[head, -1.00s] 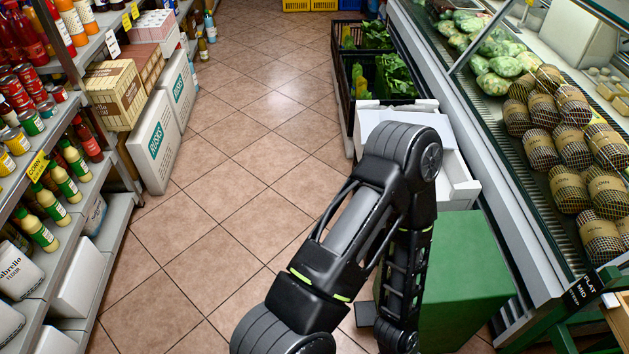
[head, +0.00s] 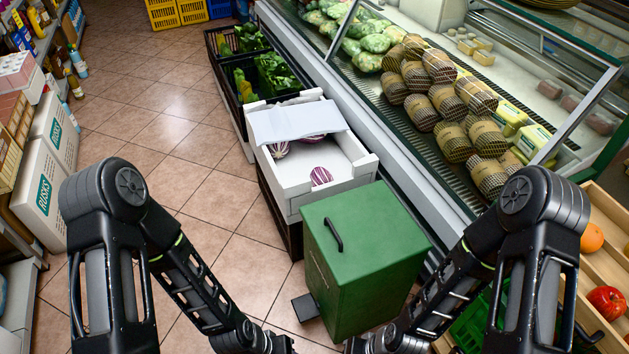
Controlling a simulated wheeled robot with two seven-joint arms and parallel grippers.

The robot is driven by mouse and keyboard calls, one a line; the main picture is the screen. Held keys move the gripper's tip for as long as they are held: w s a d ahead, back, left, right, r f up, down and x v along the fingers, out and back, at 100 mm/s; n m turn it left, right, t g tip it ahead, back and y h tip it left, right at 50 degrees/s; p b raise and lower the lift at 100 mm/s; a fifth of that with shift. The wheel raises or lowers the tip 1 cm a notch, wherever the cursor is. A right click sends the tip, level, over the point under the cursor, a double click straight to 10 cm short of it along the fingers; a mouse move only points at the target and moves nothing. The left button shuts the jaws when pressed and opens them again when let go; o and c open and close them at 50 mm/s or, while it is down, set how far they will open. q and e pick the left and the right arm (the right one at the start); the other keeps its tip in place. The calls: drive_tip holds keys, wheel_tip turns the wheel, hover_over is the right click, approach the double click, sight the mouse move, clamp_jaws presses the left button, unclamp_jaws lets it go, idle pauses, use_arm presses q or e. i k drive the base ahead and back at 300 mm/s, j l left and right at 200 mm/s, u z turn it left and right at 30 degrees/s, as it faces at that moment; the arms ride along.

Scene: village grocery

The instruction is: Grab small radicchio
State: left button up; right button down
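A white box (head: 352,160) in the middle of the head view holds a few purple-and-white radicchio. One radicchio (head: 321,176) lies near its front right. Another radicchio (head: 279,149) lies at the left, partly under a white sheet (head: 297,122) that covers the back of the box. I cannot tell which is the small one. Both my arms reach down along the lower left and lower right, well short of the box. Their gripper fingers are not visible at the bottom edge.
A green bin (head: 367,247) with a black handle stands directly in front of the box. A glass-fronted chilled counter (head: 400,160) runs along the right. Dark crates of greens (head: 275,75) stand behind the box. Tiled floor (head: 185,150) is free to the left.

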sight(320, 176)
drive_tip(key=j+z, duration=0.1)
drive_tip(key=z, duration=0.35)
drive_tip(key=i+j+z, duration=0.1)
drive_tip(key=z, duration=0.3)
drive_tip(key=j+z, duration=0.2)
drive_tip(key=z, duration=0.25)
drive_tip(key=j+z, duration=0.15)
drive_tip(key=z, duration=0.3)
drive_tip(key=j+z, duration=0.15)
drive_tip(key=z, duration=0.25)
drive_tip(key=k+j+z, duration=0.4)
drive_tip(key=j, duration=0.55)
drive_tip(key=k+j+z, duration=0.45)
drive_tip(key=k+j, duration=0.15)
drive_tip(key=j, duration=0.2)
drive_tip(key=k+j+z, duration=0.4)
drive_tip(key=k+j, duration=0.8)
drive_tip(key=k, duration=0.2)
